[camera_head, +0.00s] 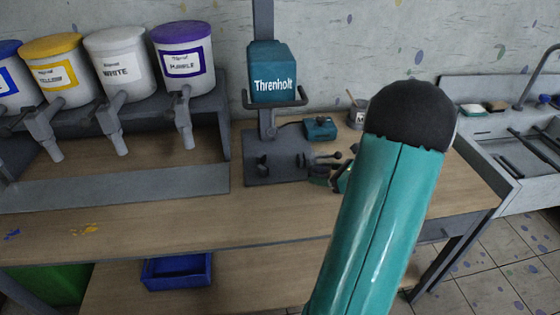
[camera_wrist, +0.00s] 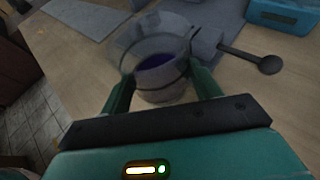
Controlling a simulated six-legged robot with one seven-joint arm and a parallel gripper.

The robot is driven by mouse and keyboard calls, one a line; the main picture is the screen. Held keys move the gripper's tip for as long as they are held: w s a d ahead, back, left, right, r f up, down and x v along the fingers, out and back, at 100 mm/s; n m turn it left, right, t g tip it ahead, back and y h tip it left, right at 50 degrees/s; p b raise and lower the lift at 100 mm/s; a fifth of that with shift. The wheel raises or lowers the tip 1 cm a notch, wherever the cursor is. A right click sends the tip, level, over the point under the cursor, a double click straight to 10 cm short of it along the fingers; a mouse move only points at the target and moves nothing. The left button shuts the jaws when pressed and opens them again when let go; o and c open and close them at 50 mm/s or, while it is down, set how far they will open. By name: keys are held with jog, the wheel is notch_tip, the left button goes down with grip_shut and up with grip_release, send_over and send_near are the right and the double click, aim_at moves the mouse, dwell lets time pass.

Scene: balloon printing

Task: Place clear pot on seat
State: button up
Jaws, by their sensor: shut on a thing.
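The clear pot (camera_wrist: 152,45) is in the wrist view, see-through, with some purple in its bottom. My gripper (camera_wrist: 162,84) is shut on it, one teal finger on each side. In the head view my gripper (camera_head: 338,178) is at the right edge of the dark grey base (camera_head: 258,176) of the Threnholt machine (camera_head: 273,75); my arm partly hides it, and I cannot make out the pot there. In the wrist view the grey base (camera_wrist: 207,42) lies right beside and behind the pot. I cannot tell which part is the seat, or whether the pot touches it.
A dark round-ended lever (camera_wrist: 268,64) sticks out right of the pot. A teal box (camera_head: 320,128) and a small grey can (camera_head: 357,114) stand behind. Paint dispensers, including a purple one (camera_head: 184,60), stand left. The bench front (camera_head: 190,230) is mostly clear.

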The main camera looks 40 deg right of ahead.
jog(key=w+a, duration=0.1)
jog(key=w, duration=0.3)
jog(key=w+a, duration=0.1)
jog(key=w, duration=0.4)
jog(key=w+a, duration=0.1)
jog(key=w, duration=0.3)
jog(key=shift+w+a+r, duration=0.1)
jog(key=shift+w+a, duration=0.05)
jog(key=shift+w, duration=0.05)
jog(key=w, duration=0.4)
jog(key=shift+a, duration=0.3)
jog(key=shift+s+f, duration=0.1)
jog(key=shift+f, duration=0.25)
jog(key=shift+f, duration=0.35)
jog(key=shift+f, duration=0.25)
jog(key=o, duration=1.1)
jog(key=shift+o, duration=0.2)
